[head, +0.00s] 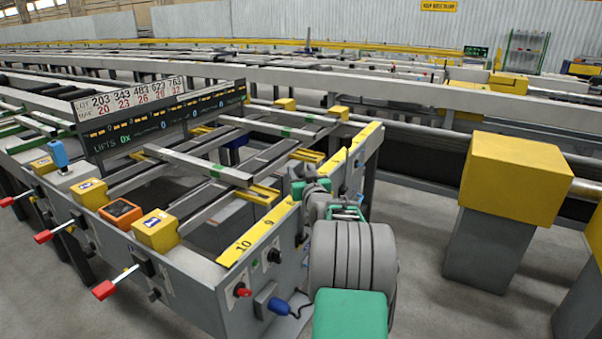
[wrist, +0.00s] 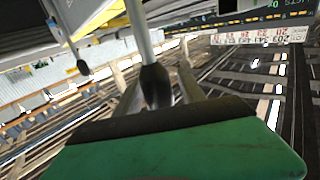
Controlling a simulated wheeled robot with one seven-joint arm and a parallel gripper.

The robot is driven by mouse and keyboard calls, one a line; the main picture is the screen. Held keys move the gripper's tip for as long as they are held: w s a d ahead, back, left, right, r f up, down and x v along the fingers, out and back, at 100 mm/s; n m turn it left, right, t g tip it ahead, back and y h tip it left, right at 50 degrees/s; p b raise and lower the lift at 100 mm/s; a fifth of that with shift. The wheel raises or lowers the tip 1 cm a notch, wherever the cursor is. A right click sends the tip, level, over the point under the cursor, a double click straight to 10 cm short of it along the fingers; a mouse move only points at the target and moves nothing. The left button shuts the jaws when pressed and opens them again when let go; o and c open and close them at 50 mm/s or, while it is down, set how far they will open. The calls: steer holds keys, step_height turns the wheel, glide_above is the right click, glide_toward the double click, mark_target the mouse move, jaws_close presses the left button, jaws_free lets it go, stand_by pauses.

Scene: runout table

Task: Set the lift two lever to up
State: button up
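In the wrist view, whose picture is upside down, a grey lever rod with a black grip (wrist: 155,84) reaches between the fingers of my gripper (wrist: 158,72). The fingers are apart, one on each side of the grip; I cannot tell whether either touches it. A second lever with a black knob (wrist: 82,68) hangs farther left. In the head view my gripper (head: 309,175) is small and partly hidden by my own arm, at the table's right end panel. The lever there is not clear, and no lift number is readable on it.
Red-handled levers (head: 104,290) stick out along the near side of the runout table (head: 205,280). A display board (head: 160,118) with the word LIFTS stands over it. A yellow-topped grey post (head: 515,180) stands at right, with open floor (head: 430,280) between.

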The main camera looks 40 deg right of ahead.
jaws_close()
stand_by(1.2)
